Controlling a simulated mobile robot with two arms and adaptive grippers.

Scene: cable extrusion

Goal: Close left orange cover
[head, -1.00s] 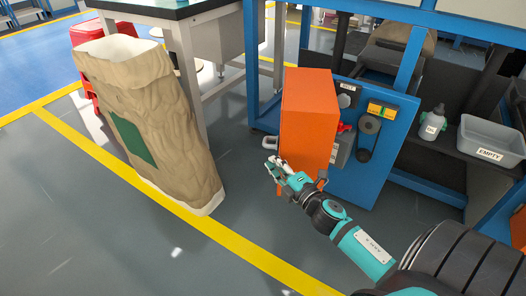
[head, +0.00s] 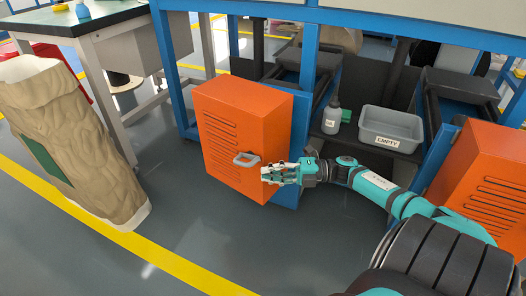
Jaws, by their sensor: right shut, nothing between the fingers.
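The left orange cover (head: 237,135) is a box-shaped door with slots and a grey handle (head: 246,159). It sits over the front of the blue frame, and the panel behind it is hidden. I cannot tell whether it is fully flush with the frame. My right gripper (head: 270,174) is shut and empty at the cover's lower right front, just right of the handle. It overlaps the cover's edge in the picture; I cannot tell whether it touches. My left gripper is not in view.
A second orange cover (head: 486,185) stands at the right. A grey bin (head: 390,127) marked "EMPTY" and a bottle (head: 332,117) sit on a dark shelf between them. The floor in front is clear.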

